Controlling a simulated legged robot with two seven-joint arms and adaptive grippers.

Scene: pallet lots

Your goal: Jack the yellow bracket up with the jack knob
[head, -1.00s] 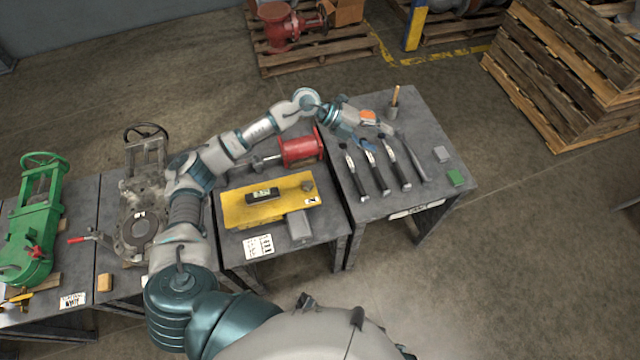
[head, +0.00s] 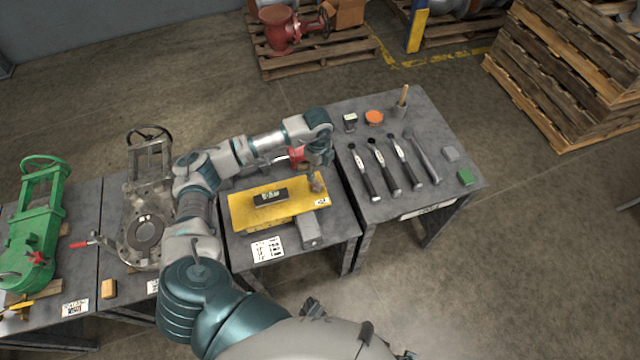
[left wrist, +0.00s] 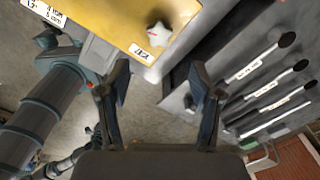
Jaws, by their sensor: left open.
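The yellow bracket (head: 240,210) lies on the middle grey table, with a small black device (head: 270,197) on top. The star-shaped grey jack knob (left wrist: 158,33) stands at its right end, beside a white label; in the head view the knob (head: 316,186) is small and close under my left gripper (head: 318,164). In the left wrist view my left gripper (left wrist: 158,70) is open. Its two dark fingers point towards the bracket's edge, with the knob ahead of the gap and nothing between them. My right gripper is not in view.
A grey block (head: 310,230) sits at the bracket's front right. The right table (head: 390,205) holds several black-headed tools, an orange round item (head: 374,117) and a green block (head: 466,177). A red device (head: 297,155) is partly hidden behind my left arm. A green casting (head: 38,225) stands far left.

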